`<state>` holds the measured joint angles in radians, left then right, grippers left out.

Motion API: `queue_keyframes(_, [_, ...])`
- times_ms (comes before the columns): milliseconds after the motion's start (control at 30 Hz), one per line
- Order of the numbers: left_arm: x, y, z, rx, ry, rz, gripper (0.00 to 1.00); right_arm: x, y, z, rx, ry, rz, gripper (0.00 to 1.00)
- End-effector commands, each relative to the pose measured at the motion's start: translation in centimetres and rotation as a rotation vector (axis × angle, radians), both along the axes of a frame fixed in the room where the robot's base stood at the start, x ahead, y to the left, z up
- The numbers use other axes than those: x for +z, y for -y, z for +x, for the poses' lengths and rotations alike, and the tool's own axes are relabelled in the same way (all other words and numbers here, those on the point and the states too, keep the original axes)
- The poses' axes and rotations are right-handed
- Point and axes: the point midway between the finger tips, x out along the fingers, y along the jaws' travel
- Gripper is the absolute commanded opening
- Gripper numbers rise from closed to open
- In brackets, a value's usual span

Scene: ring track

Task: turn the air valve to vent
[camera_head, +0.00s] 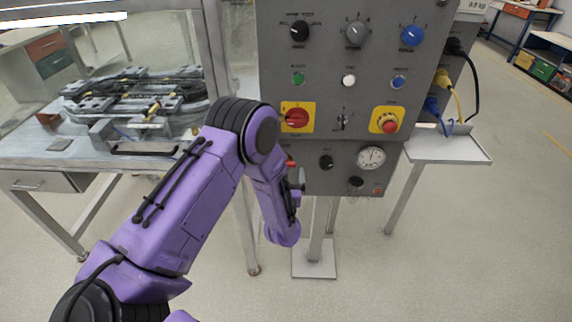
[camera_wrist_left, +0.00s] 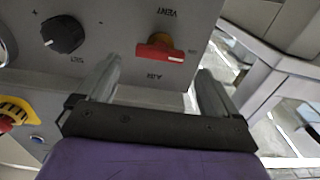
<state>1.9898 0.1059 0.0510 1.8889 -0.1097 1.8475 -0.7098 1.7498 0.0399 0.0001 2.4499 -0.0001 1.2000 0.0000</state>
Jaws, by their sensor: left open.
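The air valve has a red handle (camera_wrist_left: 160,48) with a white mark at its right end in the left wrist view. That marked end points at a small label that seems to read ON. VENT is printed above the handle and AIR below it, both upside down. My left gripper (camera_wrist_left: 158,72) is open, with one finger on each side of the handle's lower area, and no contact shows. In the head view a bit of the red handle (camera_head: 290,161) shows beside my purple arm, which hides the rest. My left gripper's fingers are mostly hidden there. My right gripper is out of view.
The grey panel (camera_head: 325,98) also carries a red rotary switch (camera_head: 296,118), a red emergency button (camera_head: 389,123), a gauge (camera_head: 371,157) and black knobs. A black knob (camera_wrist_left: 63,34) is left of the valve. A bench with fixtures stands at left; a shelf (camera_head: 447,146) is at right.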

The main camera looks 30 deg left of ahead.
Motion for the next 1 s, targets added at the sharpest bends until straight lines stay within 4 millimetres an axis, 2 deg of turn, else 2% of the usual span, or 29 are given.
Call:
queue_keyframes(100, [0.1, -1.1, 2.0, -0.001, 0.001, -0.001, 0.94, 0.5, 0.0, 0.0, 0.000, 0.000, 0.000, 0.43])
queue_keyframes(200, [0.0, -1.7, 3.0, -0.002, -0.001, -0.001, 0.94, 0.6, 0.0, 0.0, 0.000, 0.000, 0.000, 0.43])
queue_keyframes(533, [-0.1, -2.0, 3.5, -0.003, -0.003, -0.001, 0.94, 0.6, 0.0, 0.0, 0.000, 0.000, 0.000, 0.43])
queue_keyframes(700, [-0.1, -2.0, 3.5, -0.003, -0.003, -0.001, 0.38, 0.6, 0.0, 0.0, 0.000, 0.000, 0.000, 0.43])
queue_keyframes(1000, [-0.1, -2.0, 3.5, -0.003, 0.009, -0.020, 0.38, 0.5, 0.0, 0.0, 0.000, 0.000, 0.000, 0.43])
